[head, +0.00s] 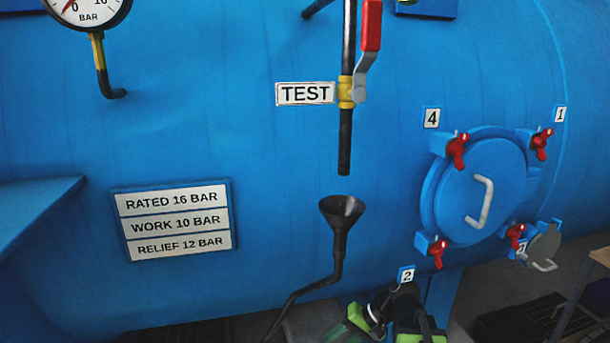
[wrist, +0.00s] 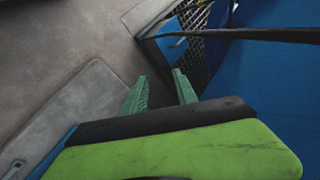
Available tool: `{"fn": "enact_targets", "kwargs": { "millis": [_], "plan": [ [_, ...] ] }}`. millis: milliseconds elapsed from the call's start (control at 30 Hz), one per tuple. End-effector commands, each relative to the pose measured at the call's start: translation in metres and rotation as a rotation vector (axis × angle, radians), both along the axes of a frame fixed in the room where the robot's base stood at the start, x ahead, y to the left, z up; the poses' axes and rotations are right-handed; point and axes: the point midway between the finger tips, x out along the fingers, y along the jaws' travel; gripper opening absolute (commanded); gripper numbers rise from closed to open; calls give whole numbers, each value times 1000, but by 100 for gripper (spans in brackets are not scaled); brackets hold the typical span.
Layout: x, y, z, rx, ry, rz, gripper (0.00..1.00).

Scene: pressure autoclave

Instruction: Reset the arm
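My gripper shows in the wrist view (wrist: 158,88) with its two green fingers apart and nothing between them. Below the fingers is a grey floor and the dark mesh near the blue vessel. In the head view my arm, green and black, is low in the picture, right of centre, below the funnel. Its fingertips do not show clearly there. The blue autoclave vessel (head: 240,130) fills most of the head view behind my arm.
A black funnel (head: 340,212) with a bent drain pipe stands just above and left of my arm. A round hatch (head: 480,190) with red wing clamps and a white handle is at right. A red-handled test valve (head: 370,30), a gauge (head: 86,8) and a rating plate (head: 178,220) are on the vessel.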

Motion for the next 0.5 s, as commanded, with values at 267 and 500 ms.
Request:
{"fn": "enact_targets", "kwargs": {
  "millis": [267,500],
  "plan": [
    [-28,-21,-51,-474,10,137,35],
    [-28,-82,-17,-711,12,131,35]
  ]
}}
